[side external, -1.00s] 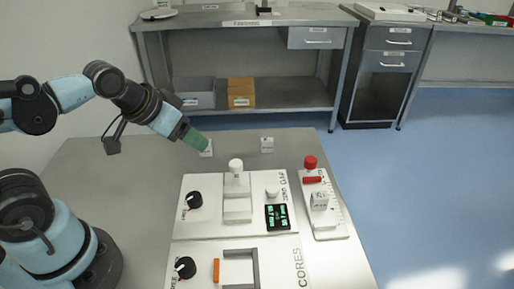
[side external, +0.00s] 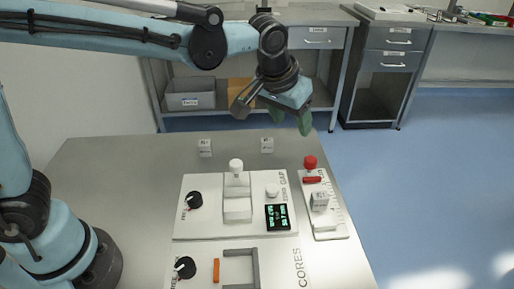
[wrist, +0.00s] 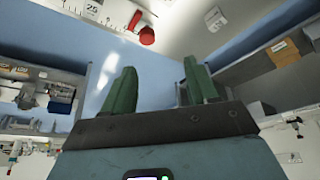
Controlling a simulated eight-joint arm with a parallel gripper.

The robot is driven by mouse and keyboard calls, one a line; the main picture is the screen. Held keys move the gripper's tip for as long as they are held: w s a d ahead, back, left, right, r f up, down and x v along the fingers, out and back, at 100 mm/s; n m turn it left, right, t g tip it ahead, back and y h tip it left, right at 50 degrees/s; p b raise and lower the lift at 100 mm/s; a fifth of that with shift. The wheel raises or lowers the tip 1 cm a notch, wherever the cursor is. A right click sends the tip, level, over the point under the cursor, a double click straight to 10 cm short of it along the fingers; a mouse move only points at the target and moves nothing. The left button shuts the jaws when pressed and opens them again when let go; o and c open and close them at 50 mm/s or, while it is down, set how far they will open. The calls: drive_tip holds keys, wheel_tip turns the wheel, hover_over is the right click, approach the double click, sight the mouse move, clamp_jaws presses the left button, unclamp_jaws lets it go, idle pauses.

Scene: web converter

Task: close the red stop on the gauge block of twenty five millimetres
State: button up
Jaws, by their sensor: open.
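The red stop (side external: 312,180) is a small red bar on the white ruled plate (side external: 331,232) at the right of the table, with a round red knob (side external: 311,162) behind it. A white gauge block (side external: 319,200) sits on the plate in front of the red bar, with a small gap between them. In the wrist view its label (wrist: 92,8) appears to read 25, and the red knob (wrist: 147,37) is nearby. My gripper (side external: 291,118) is open and empty, above and behind the red knob. Its green fingers (wrist: 160,75) are apart in the wrist view.
Two white blocks stand at the table's back, one left (side external: 205,148) and one nearer the middle (side external: 267,145). A white gap device (side external: 205,225) with a knob, a white-topped post and a display lies left of the ruled plate. A grey U-shaped frame (side external: 256,268) is in front.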

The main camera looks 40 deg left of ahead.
sight(312, 159)
drive_tip(key=d+x, duration=0.1)
drive_tip(key=x, duration=0.3)
drive_tip(key=d+x, duration=0.1)
drive_tip(key=x, duration=0.8)
drive_tip(key=shift+w+d+f, duration=0.25)
drive_tip(key=shift+w+d, duration=0.15)
drive_tip(key=shift+w, duration=0.05)
